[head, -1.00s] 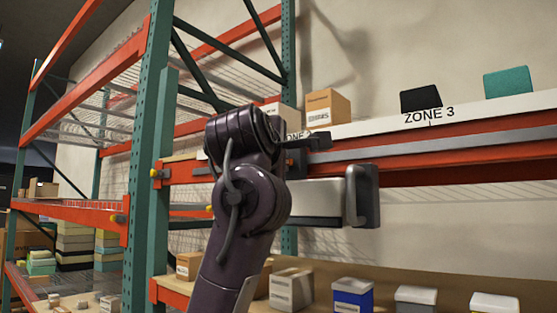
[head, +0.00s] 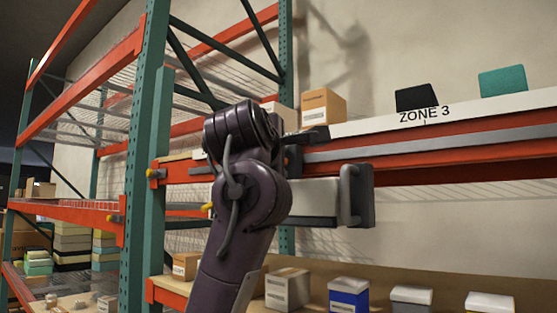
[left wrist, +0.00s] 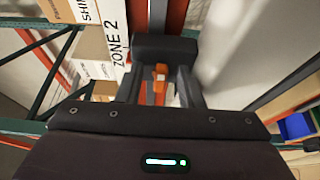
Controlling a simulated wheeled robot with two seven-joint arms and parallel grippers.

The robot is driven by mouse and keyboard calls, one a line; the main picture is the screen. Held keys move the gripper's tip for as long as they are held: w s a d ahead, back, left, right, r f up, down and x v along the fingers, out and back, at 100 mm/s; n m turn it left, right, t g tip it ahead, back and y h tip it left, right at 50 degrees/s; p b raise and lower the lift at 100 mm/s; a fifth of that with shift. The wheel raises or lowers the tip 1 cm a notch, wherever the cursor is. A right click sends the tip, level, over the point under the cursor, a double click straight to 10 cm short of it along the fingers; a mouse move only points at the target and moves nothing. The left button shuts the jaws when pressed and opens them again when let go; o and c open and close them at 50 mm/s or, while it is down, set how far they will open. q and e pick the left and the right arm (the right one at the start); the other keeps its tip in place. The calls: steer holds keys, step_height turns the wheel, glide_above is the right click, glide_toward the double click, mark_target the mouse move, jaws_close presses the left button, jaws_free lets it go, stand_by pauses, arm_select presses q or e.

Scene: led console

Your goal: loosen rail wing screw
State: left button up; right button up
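My left arm rises in the middle of the head view, and its wrist hides most of my left gripper in front of the orange beam. In the left wrist view my left gripper (left wrist: 160,88) has its two dark fingers apart. A small orange piece (left wrist: 160,72) shows between them with gaps on both sides; I cannot tell whether it is the wing screw. A dark block (left wrist: 165,47) lies just beyond the fingertips. A grey rail (head: 430,142) runs along the orange beam. A grey box with an upright handle (head: 310,200) sits below it. My right gripper is not in view.
A green rack post (head: 150,170) stands left of the arm. A cardboard box (head: 323,107), a black bin (head: 416,98) and a teal bin (head: 503,81) are above the beam. Several boxes, one blue and white (head: 348,296), stand on the lower shelf.

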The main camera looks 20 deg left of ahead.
arm_select(q)
steer(key=shift+s+a+f, duration=0.1)
steer(key=shift+s+a, duration=0.05)
steer(key=shift+s, duration=0.1)
steer(key=s+b, duration=0.4)
steer(key=s, duration=0.3)
steer(key=shift+s+d, duration=0.15)
steer(key=shift+d, duration=0.15)
